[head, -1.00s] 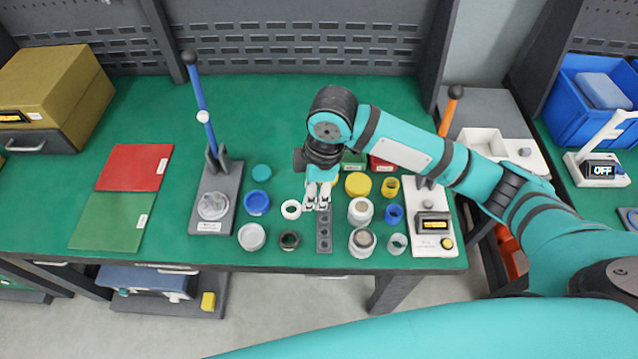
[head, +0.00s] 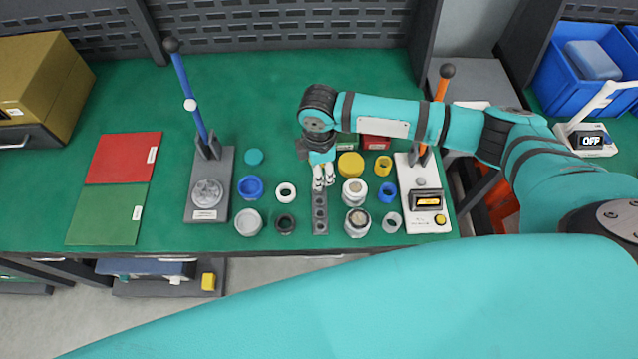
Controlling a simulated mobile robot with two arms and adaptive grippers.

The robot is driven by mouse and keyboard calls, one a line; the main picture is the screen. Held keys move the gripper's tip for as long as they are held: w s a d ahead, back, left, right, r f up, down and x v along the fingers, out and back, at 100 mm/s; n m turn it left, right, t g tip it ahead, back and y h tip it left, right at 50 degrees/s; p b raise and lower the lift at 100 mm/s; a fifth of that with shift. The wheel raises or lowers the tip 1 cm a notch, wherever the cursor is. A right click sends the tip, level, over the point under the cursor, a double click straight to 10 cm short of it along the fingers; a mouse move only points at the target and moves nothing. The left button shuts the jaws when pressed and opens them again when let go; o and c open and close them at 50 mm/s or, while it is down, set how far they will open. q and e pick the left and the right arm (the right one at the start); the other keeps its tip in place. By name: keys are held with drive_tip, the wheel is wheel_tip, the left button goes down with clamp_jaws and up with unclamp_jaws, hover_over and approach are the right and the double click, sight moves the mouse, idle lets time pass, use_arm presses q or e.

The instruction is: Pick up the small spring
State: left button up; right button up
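My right gripper (head: 323,183) points down at the far end of a narrow grey block with round holes (head: 320,213) on the green table. Its two pale fingertips look close together. Whether they are apart, or have anything between them, is too small to tell. I cannot make out the small spring; it may be hidden by the fingers or too small to see. My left gripper is not in view.
A white ring (head: 286,192) and a dark ring (head: 285,224) lie left of the block. White jars (head: 355,190) stand close on its right. A blue-levered press (head: 212,180) stands left, an orange-handled device (head: 425,200) right.

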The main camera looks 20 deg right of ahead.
drive_tip(key=shift+f, duration=0.25)
drive_tip(key=shift+s+f, duration=0.1)
drive_tip(key=shift+f, duration=0.2)
wheel_tip(320, 180, down, 4)
drive_tip(key=shift+s+r+p, duration=0.1)
drive_tip(key=shift+r+p, duration=0.05)
drive_tip(key=shift+p, duration=0.7)
drive_tip(key=shift+a+f, duration=0.1)
drive_tip(key=shift+f, duration=0.3)
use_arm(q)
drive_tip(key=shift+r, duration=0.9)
use_arm(e)
clamp_jaws()
